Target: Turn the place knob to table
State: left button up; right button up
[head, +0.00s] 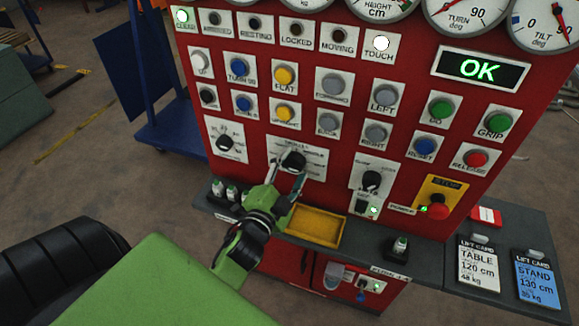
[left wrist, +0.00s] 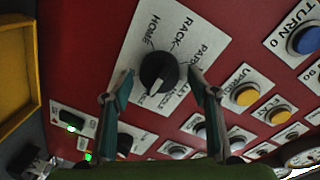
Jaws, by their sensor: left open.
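The place knob (head: 293,160) is a round black knob on a white label plate in the lower part of the red panel. In the left wrist view the knob (left wrist: 158,71) has a white pointer mark toward the picture's bottom. HOME and RACK are readable on its plate (left wrist: 182,25); other labels are hard to read. My left gripper (head: 285,178) is in front of the plate. In the left wrist view its open fingers (left wrist: 160,92) stand on either side of the knob, with visible gaps. I cannot tell its depth from the panel. My right gripper is not in view.
Other knobs sit left (head: 226,143) and right (head: 371,180). Buttons fill the panel above, and a red stop button (head: 437,211) is at right. A yellow tray (head: 315,226) lies on the shelf below. TABLE (head: 478,264) and STAND (head: 537,280) cards lie at right.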

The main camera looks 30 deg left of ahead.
pick_arm(q)
jog(key=s+d, duration=0.2)
jog(key=s, duration=0.9)
jog(key=shift+s+d+r, duration=0.2)
jog(key=shift+s+r, duration=0.05)
jog(key=shift+s, duration=0.1)
